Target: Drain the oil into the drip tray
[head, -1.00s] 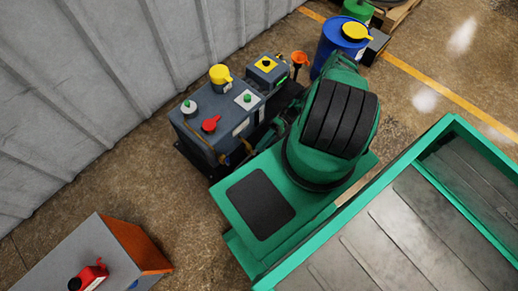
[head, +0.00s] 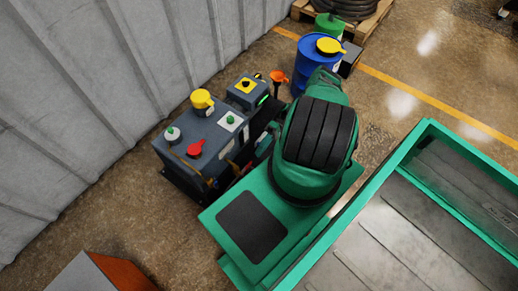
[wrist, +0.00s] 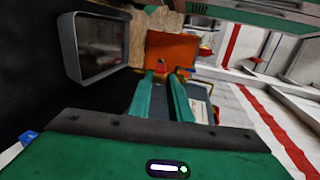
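The dark grey pump unit (head: 240,150) stands by the wall in the head view. It has a yellow cap (head: 202,100), a red handle (head: 195,148) and two green-topped knobs. My green arm covers its right side. My gripper is hidden in the head view. In the wrist view its two green fingers (wrist: 163,77) are apart, with nothing seen between them, pointing toward an orange panel (wrist: 182,46). A grey-rimmed, tray-like rectangle (wrist: 70,50) shows left of the fingers; I cannot tell whether it is the drip tray.
An orange funnel (head: 278,77) is behind the pump. A blue drum (head: 315,72) with a yellow top, a green can (head: 328,25) and a pallet (head: 372,20) stand farther back. A grey and orange box (head: 118,273) is at bottom left. Floor is clear between box and pump.

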